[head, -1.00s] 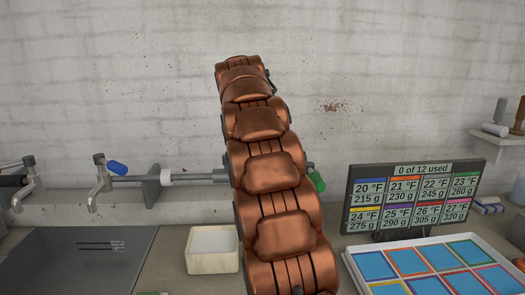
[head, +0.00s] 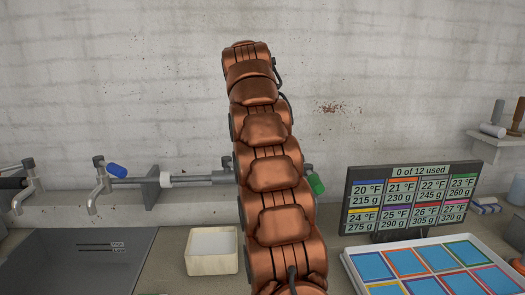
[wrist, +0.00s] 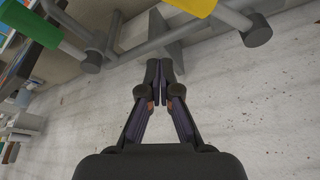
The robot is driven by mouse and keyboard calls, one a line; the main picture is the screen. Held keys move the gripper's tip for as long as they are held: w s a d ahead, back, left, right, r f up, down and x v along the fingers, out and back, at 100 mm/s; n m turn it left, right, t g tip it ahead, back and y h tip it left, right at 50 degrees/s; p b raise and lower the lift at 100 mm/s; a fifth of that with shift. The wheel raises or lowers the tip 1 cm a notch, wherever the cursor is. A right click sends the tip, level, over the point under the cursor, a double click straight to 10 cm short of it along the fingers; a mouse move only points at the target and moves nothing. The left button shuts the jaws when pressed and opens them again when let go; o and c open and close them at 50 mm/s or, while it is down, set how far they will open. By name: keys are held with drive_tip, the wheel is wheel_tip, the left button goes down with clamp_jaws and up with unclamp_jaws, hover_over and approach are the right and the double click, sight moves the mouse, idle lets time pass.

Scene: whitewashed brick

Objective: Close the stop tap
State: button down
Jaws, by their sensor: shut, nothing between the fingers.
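A horizontal grey pipe (head: 205,179) runs along the wall in the head view, partly hidden behind my arm. A green handle (head: 315,184) shows just right of my arm; it also appears at upper left in the wrist view (wrist: 35,22). A yellow handle (wrist: 194,6) is at the top of the wrist view, cut off by the edge. I cannot tell which handle is the stop tap's. My gripper (wrist: 159,83) is shut and empty, its fingertips pointing toward the pipework and apart from both handles in the picture. The head view does not show my gripper.
A cream tub (head: 212,264) stands beside the sink. A sign (head: 410,198) and a tray of coloured squares (head: 350,262) are at right.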

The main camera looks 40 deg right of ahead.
drive_tip(key=p+v, duration=0.1)
drive_tip(key=v, duration=0.1)
drive_tip(key=p+v, duration=0.3)
drive_tip(key=shift+w+a+r, duration=0.25)
drive_tip(key=shift+w+r, duration=0.1)
drive_tip(key=shift+w, duration=0.05)
drive_tip(key=s+a+f+n+g+y, duration=0.1)
drive_tip(key=s+a+f+n, duration=0.35)
drive_tip(key=a, duration=0.65)
drive_tip(key=s+a+f+n+y, duration=0.1)
drive_tip(key=s+a+f+n, duration=0.2)
drive_tip(key=s+a+f, duration=0.5)
drive_tip(key=s+a+f+n, duration=0.2)
drive_tip(key=s+a+f, duration=0.2)
drive_tip(key=s, duration=0.3)
drive_tip(key=s+a+f+n+g+y, duration=0.1)
drive_tip(key=s+a+f+n, duration=0.1)
drive_tip(key=s+a+f, duration=0.2)
drive_tip(key=s+a+f+n+g, duration=0.1)
drive_tip(key=s+a+f+n, duration=0.1)
drive_tip(key=s+a+f, duration=0.2)
drive_tip(key=s+a, duration=0.3)
drive_tip(key=s, duration=0.3)
drive_tip(key=shift+s+a+f+y, duration=0.2)
drive_tip(key=shift+a+f+y, duration=0.1)
drive_tip(key=shift+a, duration=0.05)
